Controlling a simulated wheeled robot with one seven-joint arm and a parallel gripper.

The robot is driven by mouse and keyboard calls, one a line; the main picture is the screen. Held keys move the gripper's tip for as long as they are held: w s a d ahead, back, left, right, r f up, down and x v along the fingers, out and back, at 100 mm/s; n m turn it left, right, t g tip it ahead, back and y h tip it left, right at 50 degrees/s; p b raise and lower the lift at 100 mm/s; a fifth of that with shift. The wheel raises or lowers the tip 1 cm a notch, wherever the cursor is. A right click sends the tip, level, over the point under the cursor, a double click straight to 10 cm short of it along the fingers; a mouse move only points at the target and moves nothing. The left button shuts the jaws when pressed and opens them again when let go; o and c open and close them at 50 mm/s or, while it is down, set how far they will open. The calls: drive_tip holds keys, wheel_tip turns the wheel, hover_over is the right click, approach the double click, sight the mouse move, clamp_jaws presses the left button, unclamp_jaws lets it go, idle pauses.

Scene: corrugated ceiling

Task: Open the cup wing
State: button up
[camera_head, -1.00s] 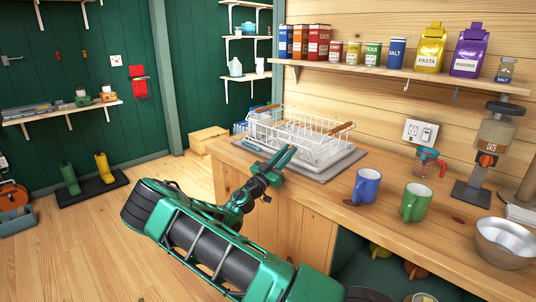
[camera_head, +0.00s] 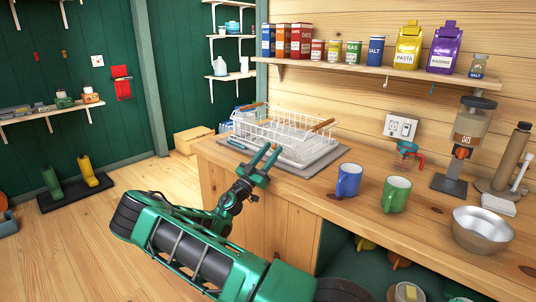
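The wooden counter (camera_head: 318,201) runs along the right-hand wall. Below it is a cupboard with a plain wooden front (camera_head: 279,225), and right of that an opening with a dark green inside (camera_head: 338,248). No part is clearly recognisable as the cup wing. A blue mug (camera_head: 348,181) and a green mug (camera_head: 396,195) stand upright on the counter. My gripper (camera_head: 267,155) is raised near the counter's left front edge, in front of the dish rack in the picture. Its two fingers are apart with nothing visible between them. My arm hides part of the cupboard's lower front.
A white wire dish rack (camera_head: 262,130) stands on a grey mat (camera_head: 322,159). A shelf (camera_head: 368,70) with packages hangs above. The wooden floor (camera_head: 85,245) at left is mostly clear.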

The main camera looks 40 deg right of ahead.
drive_tip(key=w+v, duration=0.1)
drive_tip(key=v, duration=0.9)
drive_tip(key=shift+s+a+f, duration=0.35)
drive_tip(key=shift+s, duration=0.15)
drive_tip(key=shift+c, duration=0.5)
